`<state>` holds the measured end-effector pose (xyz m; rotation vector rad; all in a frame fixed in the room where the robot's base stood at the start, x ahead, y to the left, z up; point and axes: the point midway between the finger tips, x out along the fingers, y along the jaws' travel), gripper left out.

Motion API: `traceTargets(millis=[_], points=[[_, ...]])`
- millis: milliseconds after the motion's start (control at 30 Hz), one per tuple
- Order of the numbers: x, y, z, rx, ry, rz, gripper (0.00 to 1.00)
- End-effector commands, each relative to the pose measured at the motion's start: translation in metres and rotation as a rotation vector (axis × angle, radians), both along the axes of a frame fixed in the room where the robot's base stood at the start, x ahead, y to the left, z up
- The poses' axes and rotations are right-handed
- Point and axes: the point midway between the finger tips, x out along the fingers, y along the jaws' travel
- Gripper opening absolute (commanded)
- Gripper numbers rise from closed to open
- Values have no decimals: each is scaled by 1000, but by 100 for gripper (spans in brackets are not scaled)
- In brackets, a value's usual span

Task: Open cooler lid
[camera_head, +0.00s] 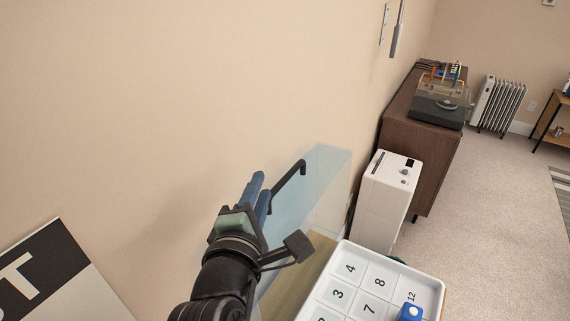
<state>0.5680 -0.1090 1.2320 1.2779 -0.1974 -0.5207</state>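My gripper (259,184) is left of centre, with two blue fingers pointing up and away in the picture. The fingers look close together and nothing shows between them; from this angle I cannot tell whether they are open or shut. A pale blue, see-through panel (318,185) lies behind and to the right of the fingers, against the wall. I cannot tell whether it is part of a cooler. A dark hooked bar (290,179) shows between the fingers and the panel; touching cannot be judged. No cooler or lid can be clearly made out.
A white numbered tray (437,290) with a blue cube (410,312) is at the lower right. Behind it stand a white appliance (388,195) and a brown cabinet (425,140). A black-and-white sign (45,270) is at lower left. Carpet (490,230) is clear at right.

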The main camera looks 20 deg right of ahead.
Motion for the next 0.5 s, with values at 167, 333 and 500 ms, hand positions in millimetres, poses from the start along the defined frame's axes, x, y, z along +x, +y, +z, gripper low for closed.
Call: traceTargets(millis=[167, 333, 500], points=[[-9, -13, -33, -179, 197, -30, 30], [-3, -21, -40, -206, 224, -33, 30], [19, -34, -44, -202, 222, -33, 30]])
